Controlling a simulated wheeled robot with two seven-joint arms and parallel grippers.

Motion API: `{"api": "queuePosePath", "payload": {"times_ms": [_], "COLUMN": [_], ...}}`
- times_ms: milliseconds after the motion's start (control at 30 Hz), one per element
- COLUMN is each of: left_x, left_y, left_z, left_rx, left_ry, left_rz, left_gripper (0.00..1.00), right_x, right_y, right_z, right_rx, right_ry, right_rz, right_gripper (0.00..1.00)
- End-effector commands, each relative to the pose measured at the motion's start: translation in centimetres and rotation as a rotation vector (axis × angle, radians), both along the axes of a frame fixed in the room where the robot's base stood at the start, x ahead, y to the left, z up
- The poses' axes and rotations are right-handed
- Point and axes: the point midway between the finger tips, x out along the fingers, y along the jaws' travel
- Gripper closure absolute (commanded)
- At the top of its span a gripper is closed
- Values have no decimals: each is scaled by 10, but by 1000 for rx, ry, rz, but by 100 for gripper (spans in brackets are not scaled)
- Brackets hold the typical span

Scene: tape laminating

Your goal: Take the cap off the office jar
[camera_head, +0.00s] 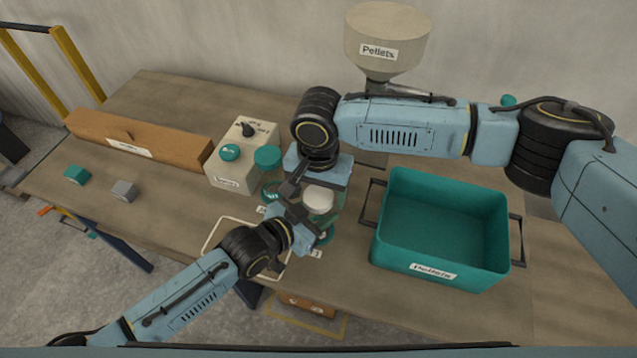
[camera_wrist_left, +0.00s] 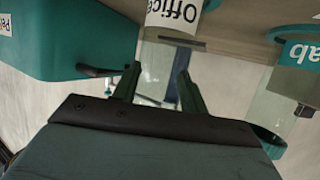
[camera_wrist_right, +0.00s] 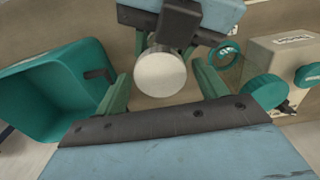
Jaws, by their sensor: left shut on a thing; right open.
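The office jar is clear, with a white cap (camera_head: 318,199). In the left wrist view its white "Office" label (camera_wrist_left: 174,14) shows at the top. My left gripper (camera_head: 312,222) is shut on the jar; in the left wrist view its green fingers (camera_wrist_left: 158,74) lie on either side of the clear glass. My right gripper (camera_head: 320,180) is above the jar, pointing down, and open. In the right wrist view the round white cap (camera_wrist_right: 160,74) lies between its spread fingers (camera_wrist_right: 163,88), with gaps at both sides. The head view hides most of the jar behind my grippers.
A teal bin (camera_head: 440,225) labelled "Pellets" stands right of the jar, below a hopper (camera_head: 386,45). A teal-capped jar (camera_head: 267,157) and a cream box (camera_head: 238,178) stand to the left. A brown box (camera_head: 140,138) and two small blocks lie farther left.

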Motion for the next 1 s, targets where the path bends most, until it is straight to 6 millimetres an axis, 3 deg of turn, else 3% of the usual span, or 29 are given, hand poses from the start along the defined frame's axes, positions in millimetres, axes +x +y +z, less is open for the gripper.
{"api": "queuePosePath", "payload": {"times_ms": [200, 533, 667, 1000], "left_x": [0, 0, 0, 0], "left_y": [0, 0, 0, 0], "left_z": [0, 0, 0, -1], "left_rx": [1, 1, 1, 0], "left_ry": [1, 1, 1, 1], "left_rz": [0, 0, 0, 0], "left_gripper": [100, 100, 100, 100], "right_x": [0, 0, 0, 0], "right_y": [0, 0, 0, -1], "right_z": [0, 0, 0, 0], "right_rx": [0, 0, 0, -1], "right_ry": [0, 0, 0, 0], "right_rz": [0, 0, 21, 288], "right_gripper": [30, 73, 74, 74]}}
